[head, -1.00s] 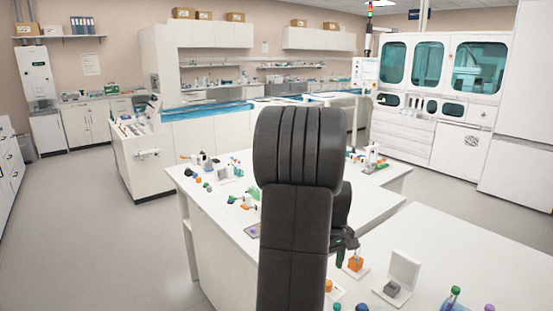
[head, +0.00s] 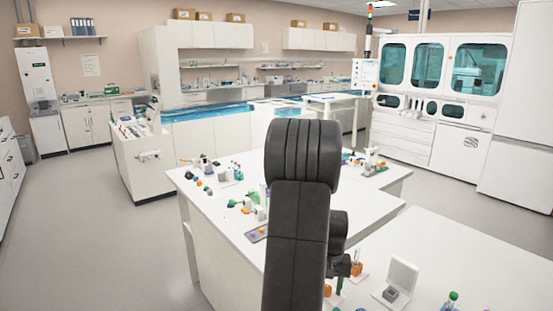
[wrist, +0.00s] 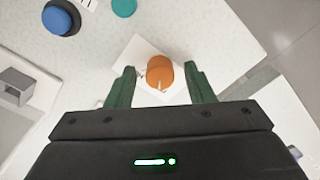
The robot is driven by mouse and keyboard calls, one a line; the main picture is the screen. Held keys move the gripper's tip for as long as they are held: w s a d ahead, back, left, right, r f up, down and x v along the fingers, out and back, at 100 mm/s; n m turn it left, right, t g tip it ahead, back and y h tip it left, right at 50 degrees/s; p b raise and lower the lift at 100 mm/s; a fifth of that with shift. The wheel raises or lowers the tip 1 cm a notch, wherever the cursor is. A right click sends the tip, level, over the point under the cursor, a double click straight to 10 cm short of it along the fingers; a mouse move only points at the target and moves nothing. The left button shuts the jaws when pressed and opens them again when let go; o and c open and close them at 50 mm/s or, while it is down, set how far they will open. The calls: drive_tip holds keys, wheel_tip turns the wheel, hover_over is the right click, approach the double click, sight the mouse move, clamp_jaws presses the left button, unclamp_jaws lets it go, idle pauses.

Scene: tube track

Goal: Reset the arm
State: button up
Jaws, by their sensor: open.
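My gripper (wrist: 160,86) is open in the wrist view. Its two green fingers stand apart, with a visible gap on each side of an orange object (wrist: 160,72). That object sits on a white square plate and shows between and beyond the fingertips; its height relative to them is hard to judge. In the head view my dark arm rises in the middle and hides part of the benches. My gripper is mostly hidden behind it at the lower right, by an orange block (head: 356,268) on the near white bench.
A white holder with a grey block (head: 390,294) and a green-capped tube (head: 451,300) stand on the near bench (head: 460,255). A blue round item (wrist: 60,19) and a teal disc (wrist: 124,7) show in the wrist view. Several small items lie on the bench behind.

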drive_tip(key=m+p, duration=0.1)
drive_tip(key=m, duration=0.3)
drive_tip(key=m+p, duration=0.2)
drive_tip(key=m, duration=0.2)
drive_tip(key=shift+r+b, duration=0.4)
drive_tip(key=shift+r, duration=1.5)
drive_tip(key=shift+r, duration=0.15)
